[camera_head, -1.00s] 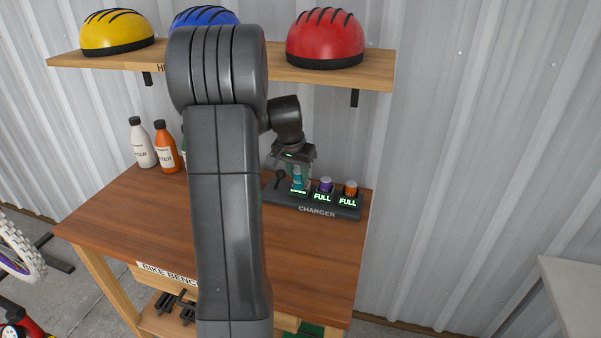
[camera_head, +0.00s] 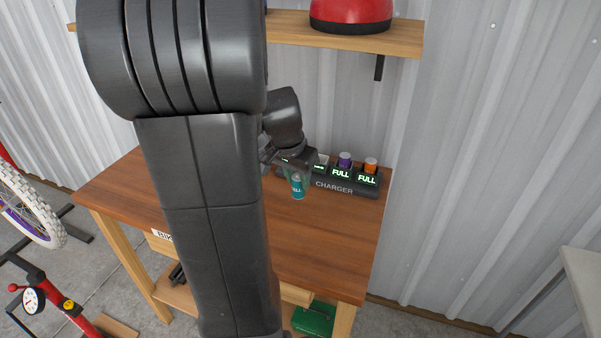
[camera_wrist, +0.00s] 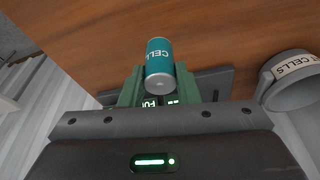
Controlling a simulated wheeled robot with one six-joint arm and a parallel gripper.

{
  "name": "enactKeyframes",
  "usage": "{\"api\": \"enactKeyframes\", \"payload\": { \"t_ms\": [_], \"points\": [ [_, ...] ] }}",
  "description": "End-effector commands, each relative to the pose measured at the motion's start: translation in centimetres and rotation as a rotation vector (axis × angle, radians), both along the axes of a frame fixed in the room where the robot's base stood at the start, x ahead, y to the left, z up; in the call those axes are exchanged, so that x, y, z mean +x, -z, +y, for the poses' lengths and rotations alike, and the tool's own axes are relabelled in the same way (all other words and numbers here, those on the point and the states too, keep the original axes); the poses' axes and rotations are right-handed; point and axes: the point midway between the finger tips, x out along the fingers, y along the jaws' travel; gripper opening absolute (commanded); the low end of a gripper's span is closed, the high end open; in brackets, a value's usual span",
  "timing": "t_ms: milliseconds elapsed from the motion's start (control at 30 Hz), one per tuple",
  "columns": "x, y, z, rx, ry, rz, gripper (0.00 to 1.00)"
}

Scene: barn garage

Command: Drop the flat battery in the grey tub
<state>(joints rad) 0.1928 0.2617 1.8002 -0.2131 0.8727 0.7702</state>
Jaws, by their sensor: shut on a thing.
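My gripper (camera_wrist: 159,82) is shut on a teal cell (camera_wrist: 159,62) with white lettering, held between its green fingers. In the head view the teal cell (camera_head: 298,187) hangs in front of the charger (camera_head: 334,188), over the bench. The grey tub (camera_wrist: 272,94) shows at the right edge of the wrist view, apart from the cell, with a white label ending in "T CELLS". I cannot make out the tub in the head view; my arm covers much of the bench. The charger holds a purple cell (camera_head: 345,160) and an orange cell (camera_head: 370,165), both marked FULL.
The wooden bench (camera_head: 320,240) has bare room in front of the charger. A shelf (camera_head: 400,38) with a red helmet (camera_head: 351,14) is above it. A bike wheel (camera_head: 28,205) and stand are at left, and a grey surface (camera_head: 590,268) is at right.

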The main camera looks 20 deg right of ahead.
Motion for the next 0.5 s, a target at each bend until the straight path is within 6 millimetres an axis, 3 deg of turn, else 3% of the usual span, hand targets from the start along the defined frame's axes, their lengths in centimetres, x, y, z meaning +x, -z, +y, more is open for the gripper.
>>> {"api": "enactKeyframes", "payload": {
  "t_ms": [500],
  "points": [
    [-0.09, -0.36, 0.09, 0.0, 0.0, 0.0, 0.03]
  ]
}}
